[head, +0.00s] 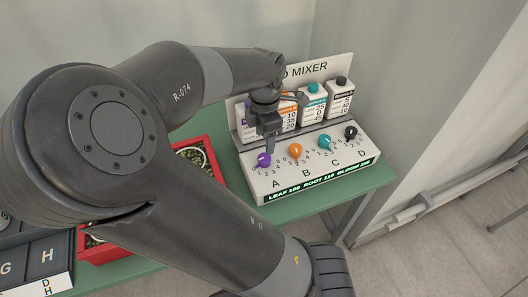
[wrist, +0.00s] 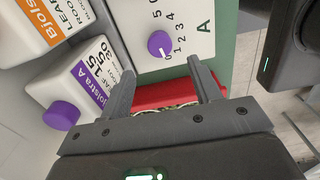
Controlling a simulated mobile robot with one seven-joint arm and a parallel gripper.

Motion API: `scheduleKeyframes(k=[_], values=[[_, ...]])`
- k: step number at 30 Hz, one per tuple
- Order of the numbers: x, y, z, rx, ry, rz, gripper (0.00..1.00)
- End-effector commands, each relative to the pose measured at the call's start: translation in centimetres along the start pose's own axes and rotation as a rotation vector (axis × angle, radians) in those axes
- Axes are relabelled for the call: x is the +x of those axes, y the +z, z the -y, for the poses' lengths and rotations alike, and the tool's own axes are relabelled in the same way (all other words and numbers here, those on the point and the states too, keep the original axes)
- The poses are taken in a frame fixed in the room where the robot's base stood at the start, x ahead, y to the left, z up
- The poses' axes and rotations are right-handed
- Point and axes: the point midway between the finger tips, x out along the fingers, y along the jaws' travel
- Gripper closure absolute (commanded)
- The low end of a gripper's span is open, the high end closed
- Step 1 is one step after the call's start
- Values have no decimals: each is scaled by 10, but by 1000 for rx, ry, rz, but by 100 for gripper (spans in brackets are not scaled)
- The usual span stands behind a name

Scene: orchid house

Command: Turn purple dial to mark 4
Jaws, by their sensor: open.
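The purple dial (head: 264,160) is the leftmost of the dials on the white mixer panel (head: 315,168), above the letter A. My gripper (wrist: 160,68) is open and empty. Its two fingers are apart, with the dial just beyond their tips and roughly centred across the gap. In the head view my gripper (head: 268,146) hangs over the A end of the panel, partly hidden by my arm.
An orange dial (head: 295,150), a teal dial (head: 325,142) and a black dial (head: 351,132) sit to the right. Bottles stand behind, including a purple-capped bottle (wrist: 75,90) close to my left finger. A red tray (head: 213,150) lies left of the panel on the green table (head: 375,178).

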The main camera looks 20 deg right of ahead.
Motion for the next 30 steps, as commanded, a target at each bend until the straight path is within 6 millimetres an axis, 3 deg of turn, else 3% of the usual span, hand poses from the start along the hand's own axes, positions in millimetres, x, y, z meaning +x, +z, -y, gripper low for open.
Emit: scheduleKeyframes(k=[6,12,27,30], values=[[40,1,0,3,-1,-3,42],[64,0,0,0,1,-2,42],[77,0,-1,-2,4,-1,42],[77,0,-1,-2,3,-1,49]])
